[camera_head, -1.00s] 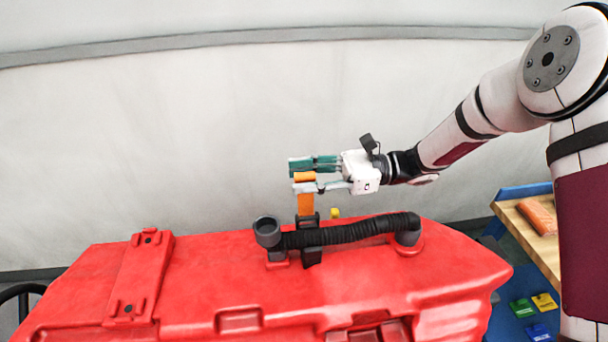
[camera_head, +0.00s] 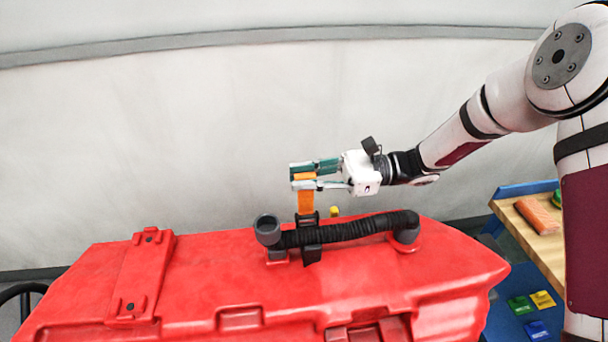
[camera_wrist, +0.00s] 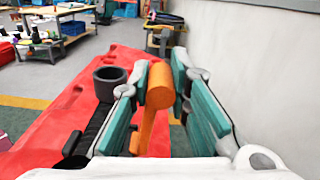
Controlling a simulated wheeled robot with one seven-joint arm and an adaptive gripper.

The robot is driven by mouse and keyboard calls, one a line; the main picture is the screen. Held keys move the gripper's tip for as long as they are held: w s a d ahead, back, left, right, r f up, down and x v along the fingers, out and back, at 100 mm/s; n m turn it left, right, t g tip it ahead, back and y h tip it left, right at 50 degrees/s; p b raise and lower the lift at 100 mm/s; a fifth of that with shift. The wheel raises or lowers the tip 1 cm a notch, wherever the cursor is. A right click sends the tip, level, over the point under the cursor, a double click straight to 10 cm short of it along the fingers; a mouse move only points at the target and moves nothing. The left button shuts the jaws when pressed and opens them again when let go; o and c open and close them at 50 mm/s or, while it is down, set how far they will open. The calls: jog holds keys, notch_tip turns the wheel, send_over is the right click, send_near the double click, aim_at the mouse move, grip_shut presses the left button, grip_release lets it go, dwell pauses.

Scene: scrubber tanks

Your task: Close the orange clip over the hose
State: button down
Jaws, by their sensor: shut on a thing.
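The orange clip (camera_head: 306,202) stands upright above the hose, its lower end at a dark bracket on the red tank (camera_head: 190,290). My gripper (camera_head: 304,177) is shut on the clip's upper end, with its green-padded fingers on either side. In the wrist view the orange clip (camera_wrist: 157,92) rises between the fingers, its thick rounded end at the top. The black ribbed hose (camera_head: 350,231) lies along the tank's top, below and in front of the clip, in a dark cradle. The clip is open, not over the hose.
A dark round cup-shaped fitting (camera_head: 267,230) stands at the hose's left end. A small yellow knob (camera_head: 334,211) sits behind the hose. A wooden table (camera_head: 530,230) with an orange block is at the right. A pale wall is behind.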

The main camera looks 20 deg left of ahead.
jog(key=s+n, duration=0.1)
jog(key=s+d+n+p, duration=0.1)
jog(key=n, duration=0.2)
jog(key=shift+s+d+r+p, duration=0.3)
jog(key=shift+s+d+p, duration=0.05)
jog(key=shift+s+p, duration=0.05)
jog(key=s+n, duration=0.1)
jog(key=d+n+p, duration=0.1)
jog(key=s+n, duration=0.1)
jog(key=n, duration=0.1)
jog(key=shift+s+d+f+p, duration=0.3)
jog(key=shift+f+p, duration=0.1)
jog(key=shift+s+d+f+p, duration=0.35)
jog(key=shift+s+d+f, duration=0.15)
jog(key=shift+s+f, duration=0.2)
jog(key=shift+s, duration=0.1)
jog(key=c, duration=1.5)
grip_release()
jog(key=v, duration=1.2)
jog(key=shift+d, duration=0.1)
